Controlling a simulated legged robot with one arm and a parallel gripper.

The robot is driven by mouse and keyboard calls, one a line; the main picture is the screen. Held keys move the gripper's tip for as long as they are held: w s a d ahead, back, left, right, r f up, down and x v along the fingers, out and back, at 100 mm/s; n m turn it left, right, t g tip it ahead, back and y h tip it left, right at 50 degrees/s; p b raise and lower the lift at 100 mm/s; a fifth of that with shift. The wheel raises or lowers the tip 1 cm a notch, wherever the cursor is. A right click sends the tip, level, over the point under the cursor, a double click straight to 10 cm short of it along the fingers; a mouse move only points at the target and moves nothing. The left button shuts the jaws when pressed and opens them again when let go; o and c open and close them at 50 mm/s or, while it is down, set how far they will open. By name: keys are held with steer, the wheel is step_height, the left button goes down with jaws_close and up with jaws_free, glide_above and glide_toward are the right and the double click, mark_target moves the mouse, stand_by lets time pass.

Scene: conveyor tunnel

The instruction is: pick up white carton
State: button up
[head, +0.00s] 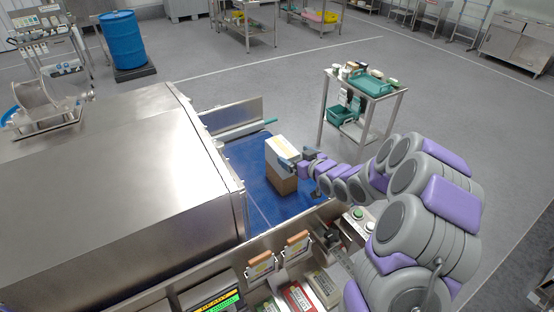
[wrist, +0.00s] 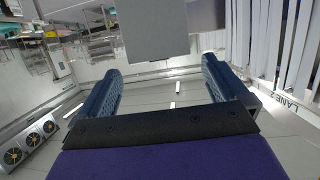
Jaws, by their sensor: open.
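The white carton (head: 281,152) sits on top of a brown box (head: 282,184) on the blue conveyor belt, just outside the tunnel mouth. My gripper (head: 288,163) is at the carton's right side in the head view, its fingers overlapping the carton's edge. Whether they touch it is hard to tell. In the wrist view my gripper (wrist: 160,68) is open, with nothing visible between its dark blue fingers. A plain grey block (wrist: 155,32) at the top of that view, just past the fingertips, looks like the carton's shaded face.
The steel tunnel (head: 110,170) stands to the left of the carton. The blue belt (head: 245,165) is bare around the boxes. A control panel with buttons (head: 357,213) lies in front. A steel cart (head: 375,90) with green trays stands behind right. Open floor surrounds it.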

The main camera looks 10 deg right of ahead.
mark_target(284, 149)
steer(key=shift+w+d+f, duration=0.25)
steer(key=shift+w+f, duration=0.15)
steer(key=shift+w, duration=0.1)
steer(key=shift+w+a+f, duration=0.15)
steer(key=shift+w, duration=0.5)
steer(key=w+a, duration=0.1)
steer(key=w+a+f, duration=0.1)
steer(key=w+a, duration=0.1)
steer(key=shift+w+a+f+p, duration=0.15)
steer(key=shift+w+f+p, duration=0.15)
steer(key=shift+w+p, duration=0.1)
steer(key=shift+w, duration=0.35)
steer(key=shift+d, duration=0.3)
steer(key=shift+c, duration=1.3)
steer(key=shift+a, duration=0.25)
steer(key=c, duration=1.1)
